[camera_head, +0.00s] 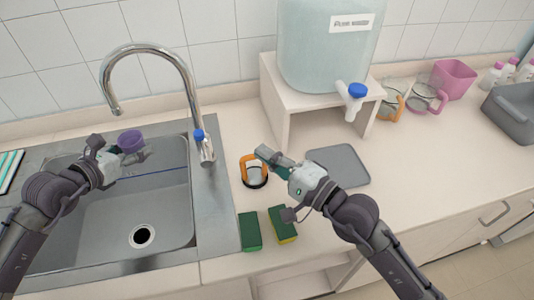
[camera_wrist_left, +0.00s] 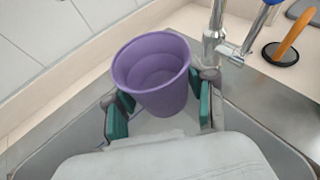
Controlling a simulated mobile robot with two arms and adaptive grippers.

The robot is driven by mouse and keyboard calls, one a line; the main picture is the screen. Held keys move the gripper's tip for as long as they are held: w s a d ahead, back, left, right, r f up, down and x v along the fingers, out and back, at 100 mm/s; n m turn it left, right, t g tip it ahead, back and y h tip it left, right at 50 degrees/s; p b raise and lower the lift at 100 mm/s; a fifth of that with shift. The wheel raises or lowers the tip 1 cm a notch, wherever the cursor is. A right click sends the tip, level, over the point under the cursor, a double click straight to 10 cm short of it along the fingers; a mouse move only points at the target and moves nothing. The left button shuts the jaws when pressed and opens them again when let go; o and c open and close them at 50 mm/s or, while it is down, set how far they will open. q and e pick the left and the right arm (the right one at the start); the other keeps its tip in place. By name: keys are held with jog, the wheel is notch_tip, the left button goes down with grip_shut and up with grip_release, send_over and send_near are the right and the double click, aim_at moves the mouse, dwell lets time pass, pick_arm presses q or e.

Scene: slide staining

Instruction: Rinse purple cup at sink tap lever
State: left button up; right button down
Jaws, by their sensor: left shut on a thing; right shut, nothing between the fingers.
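The purple cup (camera_head: 130,140) is held upright over the sink basin, to the left of the tap, in the head view. My left gripper (camera_head: 117,150) is shut on it. In the left wrist view the purple cup (camera_wrist_left: 152,75) sits between the green finger pads and looks empty inside. The tap (camera_head: 197,90) has a tall curved spout whose end hangs above and slightly left of the cup. Its blue-tipped lever (camera_head: 199,135) is at the base on the right side. My right gripper (camera_head: 270,157) is shut and empty, above the counter right of the sink.
An orange-handled object (camera_head: 251,170) stands just below my right gripper. Two green sponges (camera_head: 250,232) lie at the counter's front. A grey mat (camera_head: 340,165) and a water dispenser (camera_head: 325,50) on a white stand are to the right. The sink floor (camera_head: 105,215) is clear.

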pick_arm(q)
jog(key=shift+s+d+p, duration=0.2)
jog(key=shift+s, duration=0.65)
jog(key=shift+s+d+p, duration=0.15)
jog(key=shift+s, duration=0.65)
jog(key=shift+s+d+p, duration=0.2)
jog(key=shift+s, duration=0.65)
jog(key=s+d+r+p, duration=0.1)
jog(key=s+r+p, duration=0.3)
jog(key=s, duration=0.1)
jog(key=shift+w, duration=0.1)
dwell(1.1)
